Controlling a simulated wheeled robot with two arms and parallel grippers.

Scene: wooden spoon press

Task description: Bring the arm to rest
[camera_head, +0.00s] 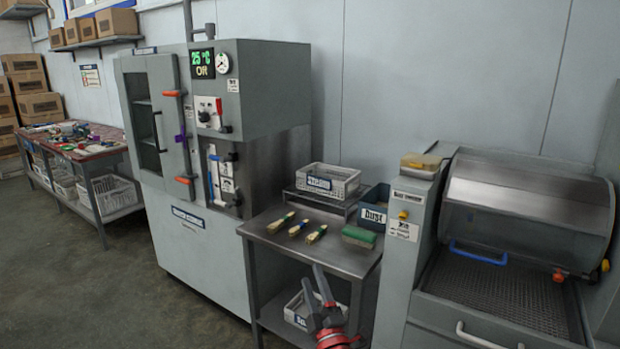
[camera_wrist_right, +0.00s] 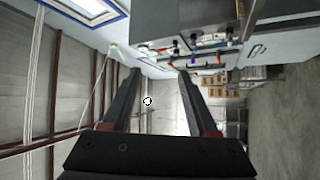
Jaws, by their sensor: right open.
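My right gripper (camera_head: 324,298) is at the bottom of the head view, in front of the metal side table (camera_head: 330,242). Its two dark fingers point up and are apart, with nothing between them. In the right wrist view the gripper (camera_wrist_right: 158,85) is also open and empty. That view is turned sideways and shows the room beyond the fingertips. My left gripper is in neither view.
A grey cabinet machine (camera_head: 225,150) stands left, a drum machine (camera_head: 520,215) right. Floor (camera_head: 90,280) at the left is clear.

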